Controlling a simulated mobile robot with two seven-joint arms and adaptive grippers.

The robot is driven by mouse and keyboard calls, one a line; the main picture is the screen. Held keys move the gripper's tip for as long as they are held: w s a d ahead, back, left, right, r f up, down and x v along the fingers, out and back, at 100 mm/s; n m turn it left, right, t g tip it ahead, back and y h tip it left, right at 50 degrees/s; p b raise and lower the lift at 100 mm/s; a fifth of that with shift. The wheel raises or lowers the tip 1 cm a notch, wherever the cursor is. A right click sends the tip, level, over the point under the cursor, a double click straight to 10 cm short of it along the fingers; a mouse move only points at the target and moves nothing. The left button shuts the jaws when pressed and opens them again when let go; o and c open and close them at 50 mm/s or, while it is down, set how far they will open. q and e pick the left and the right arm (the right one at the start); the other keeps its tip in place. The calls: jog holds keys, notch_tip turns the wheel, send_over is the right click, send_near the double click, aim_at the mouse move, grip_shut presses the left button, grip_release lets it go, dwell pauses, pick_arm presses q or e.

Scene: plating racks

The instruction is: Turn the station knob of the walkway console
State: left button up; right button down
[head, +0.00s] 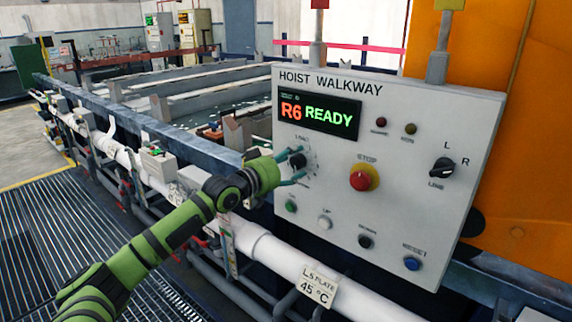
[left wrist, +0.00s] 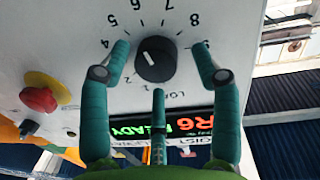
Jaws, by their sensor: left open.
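The walkway console (head: 400,110) is a pale panel headed HOIST WALKWAY, with a display reading R6 READY. Its station knob (head: 297,160) is a black dial below the display, partly covered by my fingers. In the left wrist view the black knob (left wrist: 155,60) has a white mark and sits inside a ring of numbers. My left gripper (head: 291,167) is open, with its teal fingers spread around the knob. In the wrist view one finger is on each side and a third is below, with gaps to the knob. My right gripper is not in view.
A red stop button (head: 360,179) on a yellow collar is right of the knob. A black LINE switch (head: 442,168) is at the panel's right. Green (head: 291,206) and blue (head: 412,263) buttons sit along the lower part. A white pipe (head: 330,285) runs below the console.

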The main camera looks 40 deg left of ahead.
pick_arm(q)
jog(key=shift+s+a+f, duration=0.1)
jog(key=shift+s+f, duration=0.05)
jog(key=shift+s, duration=0.4)
jog(key=s+a, duration=0.1)
jog(key=s, duration=0.9)
jog(key=shift+s+a+r, duration=0.3)
jog(key=shift+s+r, duration=0.05)
jog(key=shift+r, duration=0.05)
